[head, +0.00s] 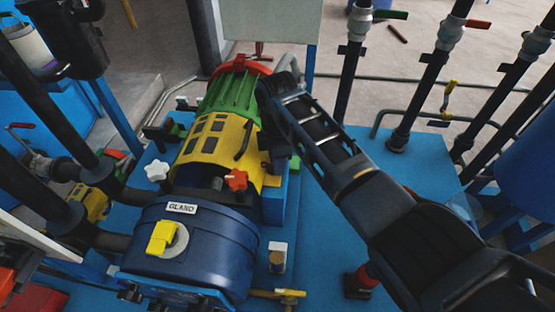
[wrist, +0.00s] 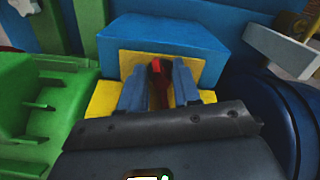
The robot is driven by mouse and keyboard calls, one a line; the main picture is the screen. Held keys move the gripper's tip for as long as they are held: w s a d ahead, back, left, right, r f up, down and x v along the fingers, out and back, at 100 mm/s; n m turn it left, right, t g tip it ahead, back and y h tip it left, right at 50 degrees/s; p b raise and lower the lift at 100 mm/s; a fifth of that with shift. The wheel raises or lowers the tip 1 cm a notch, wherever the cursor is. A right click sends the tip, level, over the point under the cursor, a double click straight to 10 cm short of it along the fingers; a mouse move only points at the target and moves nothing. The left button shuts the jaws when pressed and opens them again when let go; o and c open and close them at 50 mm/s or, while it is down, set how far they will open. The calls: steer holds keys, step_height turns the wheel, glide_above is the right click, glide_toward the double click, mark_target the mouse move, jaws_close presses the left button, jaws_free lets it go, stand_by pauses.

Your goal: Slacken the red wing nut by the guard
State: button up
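In the wrist view a dark red, narrow piece (wrist: 158,85), seemingly the wing nut, stands in front of a yellow plate on a blue block. My gripper (wrist: 159,92) has its two grey-blue fingers on either side of it. The fingers are close to its sides; whether they press on it I cannot tell. In the head view my gripper is at the right side of the yellow guard (head: 217,140), mostly hidden behind my arm, and the red piece is hidden there. A separate red star knob (head: 236,179) sits between the guard and the blue gland housing (head: 190,240).
A white star knob (head: 157,171) stands left of the guard. A green ribbed motor (head: 232,100) lies behind it. Upright black pipes (head: 430,90) with valves stand at the right. A small brass fitting (head: 277,258) is on the blue base nearby.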

steer(key=shift+r, duration=3.85)
